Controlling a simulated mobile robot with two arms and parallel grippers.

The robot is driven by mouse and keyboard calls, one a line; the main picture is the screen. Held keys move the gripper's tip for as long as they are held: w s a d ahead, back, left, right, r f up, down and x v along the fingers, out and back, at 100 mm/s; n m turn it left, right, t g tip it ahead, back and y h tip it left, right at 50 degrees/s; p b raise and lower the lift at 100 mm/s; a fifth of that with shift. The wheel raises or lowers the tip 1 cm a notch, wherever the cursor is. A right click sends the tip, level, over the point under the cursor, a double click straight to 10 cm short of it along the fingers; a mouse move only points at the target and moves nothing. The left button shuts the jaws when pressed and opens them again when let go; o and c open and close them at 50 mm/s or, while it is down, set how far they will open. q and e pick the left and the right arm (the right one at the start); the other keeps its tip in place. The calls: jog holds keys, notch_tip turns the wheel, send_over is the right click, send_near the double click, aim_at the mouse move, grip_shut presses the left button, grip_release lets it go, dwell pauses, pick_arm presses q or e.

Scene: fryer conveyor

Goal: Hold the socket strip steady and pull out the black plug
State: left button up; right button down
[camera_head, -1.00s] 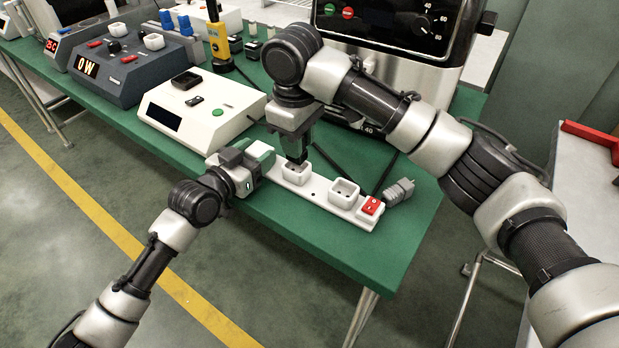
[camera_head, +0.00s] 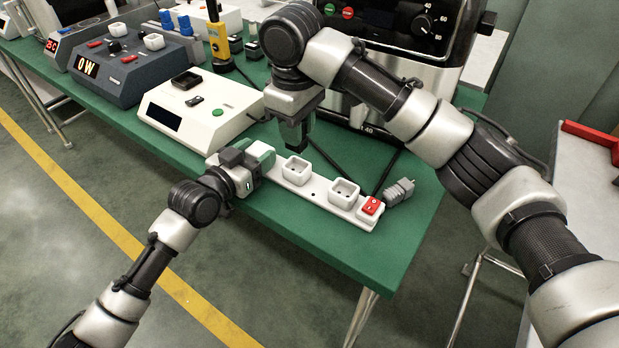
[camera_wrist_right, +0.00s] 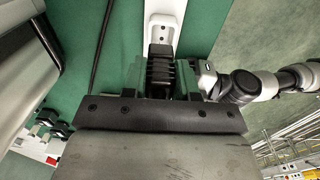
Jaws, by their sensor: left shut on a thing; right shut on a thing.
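The white socket strip (camera_head: 319,187) lies on the green table near its front edge, with two square sockets and a red switch (camera_head: 371,206) at its right end. My left gripper (camera_head: 262,157) is shut on the strip's left end. My right gripper (camera_head: 295,142) is raised above and behind the strip. It is shut on the black plug (camera_wrist_right: 161,72), which shows between the green fingers in the right wrist view. The plug is clear of the left socket (camera_head: 296,170), which is empty. In the head view the fingers mostly hide the plug.
A grey plug (camera_head: 399,191) lies beside the strip's right end. A white device with a green button (camera_head: 217,112) stands to the left, and a large steel machine (camera_head: 400,85) stands behind. Dark cables run across the table behind the strip.

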pick_arm(q)
jog(key=shift+f, duration=0.1)
pick_arm(e)
jog(key=shift+r, duration=0.95)
pick_arm(q)
jog(key=o, duration=1.3)
jog(key=v, duration=1.2)
